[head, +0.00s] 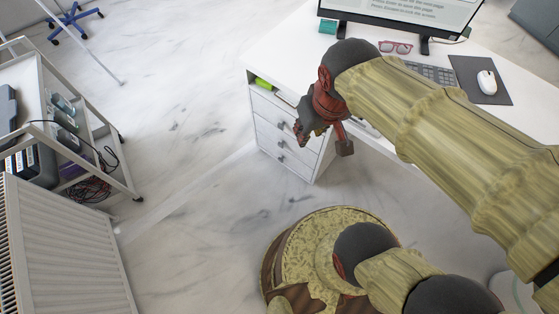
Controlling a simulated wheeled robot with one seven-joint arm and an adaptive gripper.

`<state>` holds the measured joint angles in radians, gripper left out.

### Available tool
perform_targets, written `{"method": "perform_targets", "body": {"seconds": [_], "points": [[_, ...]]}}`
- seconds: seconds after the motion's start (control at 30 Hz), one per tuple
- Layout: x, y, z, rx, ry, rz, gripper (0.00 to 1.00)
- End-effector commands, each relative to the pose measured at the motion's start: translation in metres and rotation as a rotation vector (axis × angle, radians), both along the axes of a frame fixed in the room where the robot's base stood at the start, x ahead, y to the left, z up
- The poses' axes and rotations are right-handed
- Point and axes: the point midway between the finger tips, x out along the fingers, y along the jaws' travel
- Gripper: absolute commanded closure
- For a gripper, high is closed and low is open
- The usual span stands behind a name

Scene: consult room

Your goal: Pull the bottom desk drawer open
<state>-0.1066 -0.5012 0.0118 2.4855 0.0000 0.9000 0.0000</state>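The white desk's drawer unit (262,108) stands at the left end of the desk, with a column of white drawers and small grey knobs. The bottom drawer (292,166) looks shut, flush with the front, and its knob (281,159) shows near the floor. My gripper (322,142) hangs in front of the unit in the picture, above and right of that knob, and covers part of the upper drawers. Its fingers look spread apart with nothing between them. It does not appear to touch the knob; its exact distance from the drawers is hard to tell.
An open shelf (267,86) above the drawers holds a green item. The desk (290,55) bears a monitor, glasses, a keyboard and a mouse. A trolley (110,165) with cables and a radiator (70,255) stand at left. The floor before the drawers is clear.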

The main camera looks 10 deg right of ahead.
Motion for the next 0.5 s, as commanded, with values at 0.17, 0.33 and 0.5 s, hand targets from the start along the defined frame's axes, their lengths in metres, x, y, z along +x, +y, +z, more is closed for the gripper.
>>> {"method": "perform_targets", "body": {"seconds": [0.17,0.33,0.5], "points": [[0.019,0.016,-0.035,-0.03,0.147,0.059,0.63],[0.04,0.028,-0.066,-0.08,0.255,0.125,0.59],[0.062,0.037,-0.102,-0.145,0.356,0.198,0.59]]}}
